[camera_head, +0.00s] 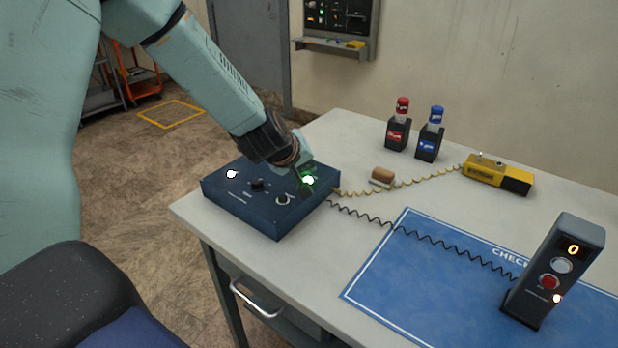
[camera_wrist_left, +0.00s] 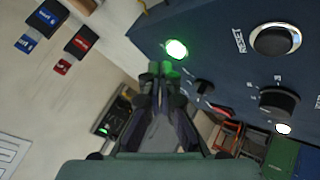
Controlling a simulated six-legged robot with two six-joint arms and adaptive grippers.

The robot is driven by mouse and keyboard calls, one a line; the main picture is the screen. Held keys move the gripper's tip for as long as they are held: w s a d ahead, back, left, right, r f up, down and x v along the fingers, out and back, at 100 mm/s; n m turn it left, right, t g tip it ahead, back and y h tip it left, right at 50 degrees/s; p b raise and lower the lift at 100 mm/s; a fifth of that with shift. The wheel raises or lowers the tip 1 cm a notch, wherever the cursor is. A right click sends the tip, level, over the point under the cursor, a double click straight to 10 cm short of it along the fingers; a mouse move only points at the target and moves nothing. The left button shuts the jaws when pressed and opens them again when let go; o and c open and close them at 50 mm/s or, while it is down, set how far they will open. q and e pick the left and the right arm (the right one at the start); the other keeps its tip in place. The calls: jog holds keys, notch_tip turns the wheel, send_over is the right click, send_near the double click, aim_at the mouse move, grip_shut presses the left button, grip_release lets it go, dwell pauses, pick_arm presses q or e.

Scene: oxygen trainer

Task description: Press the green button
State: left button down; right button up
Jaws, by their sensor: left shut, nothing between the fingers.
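The green button (camera_head: 308,180) glows on the far right part of the dark blue control box (camera_head: 270,225), which sits on the table's left end. In the left wrist view it is the bright green round light (camera_wrist_left: 176,49) on the box face. My left gripper (camera_head: 304,174) is at the button in the head view, its fingers shut and empty. In the left wrist view the fingertips (camera_wrist_left: 160,68) lie just below the button and catch its green glow. I cannot tell whether they touch it. My right gripper is in neither view.
A yellow device (camera_head: 497,175) and red and blue bottles stand farther back.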

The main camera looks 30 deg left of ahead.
pick_arm(q)
jog(key=shift+f, duration=0.1)
jog(key=shift+f, duration=0.1)
jog(key=shift+f+b, duration=0.3)
dwell(0.5)
jog(key=shift+f, duration=0.3)
dwell(0.4)
jog(key=shift+r+p, duration=0.55)
jog(key=shift+r, duration=0.2)
